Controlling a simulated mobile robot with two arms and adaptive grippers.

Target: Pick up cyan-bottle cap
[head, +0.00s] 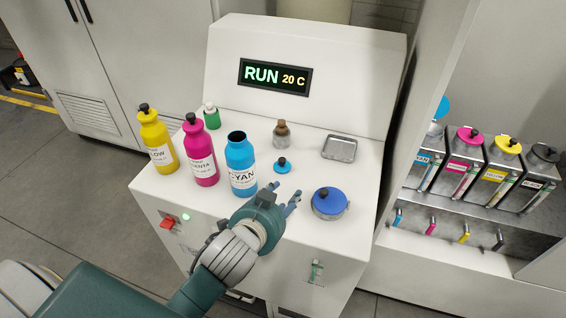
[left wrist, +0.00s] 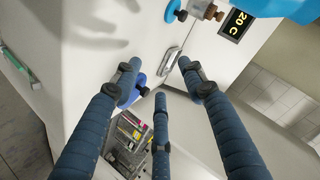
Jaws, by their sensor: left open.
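The cyan bottle cap (head: 282,166), a small cyan disc with a black top, lies on the white console top, right of the open cyan bottle (head: 241,165). In the left wrist view the cap (left wrist: 174,11) shows at the top edge and the bottle (left wrist: 285,8) at the top right. My left gripper (head: 284,194) is open with nothing between its fingers, just in front of the cap and apart from it. Its spread fingers (left wrist: 159,72) fill the left wrist view. My right gripper is not in view.
Yellow (head: 158,145) and magenta (head: 200,158) bottles stand left; a small green bottle (head: 211,117) and brown bottle (head: 281,135) stand behind. A blue-lidded round container (head: 328,203) is right of my gripper. A metal tray (head: 339,147) lies behind it. Ink tanks (head: 462,158) stand far right.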

